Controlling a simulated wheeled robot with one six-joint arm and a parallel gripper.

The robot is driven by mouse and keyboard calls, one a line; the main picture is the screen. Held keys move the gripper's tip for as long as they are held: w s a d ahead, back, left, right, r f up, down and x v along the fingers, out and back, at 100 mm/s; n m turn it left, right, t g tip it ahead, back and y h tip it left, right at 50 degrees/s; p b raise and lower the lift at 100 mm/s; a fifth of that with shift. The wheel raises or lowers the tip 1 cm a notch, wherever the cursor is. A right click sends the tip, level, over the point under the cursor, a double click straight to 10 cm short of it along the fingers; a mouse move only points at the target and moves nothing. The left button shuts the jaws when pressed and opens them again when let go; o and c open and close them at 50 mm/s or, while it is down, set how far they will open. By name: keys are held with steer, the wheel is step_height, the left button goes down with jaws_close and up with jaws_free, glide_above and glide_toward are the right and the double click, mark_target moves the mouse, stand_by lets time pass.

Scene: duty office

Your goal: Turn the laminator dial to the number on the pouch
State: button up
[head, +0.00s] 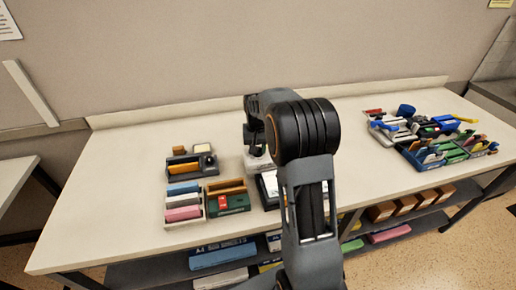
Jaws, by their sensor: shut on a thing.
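My gripper (256,150) points down over a pale box-shaped device (257,164) on the bench, left of my large black arm joint. This device looks like the laminator. The jaws are shut on a small part at its top, which looks like the dial. The dial's face and numbers are hidden by the gripper or too small to read. A white sheet with a dark border (270,186), perhaps the pouch, lies just in front, partly behind my arm. No number on it can be read.
Left of the gripper stand a dark grey desk unit (192,163), a rack of coloured blocks (183,203) and a green tray (229,204). Stationery trays (447,149) crowd the bench's right side. The bench (120,180) is clear at far left. Boxes fill the lower shelf.

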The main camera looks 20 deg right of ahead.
steer(key=shift+m, duration=2.2)
steer(key=o, duration=0.9)
steer(key=shift+r, duration=0.1)
step_height(320, 180, up, 14)
steer(key=shift+w+a+f+b, duration=0.1)
steer(key=shift+f+b, duration=0.05)
steer(key=shift+b, duration=0.15)
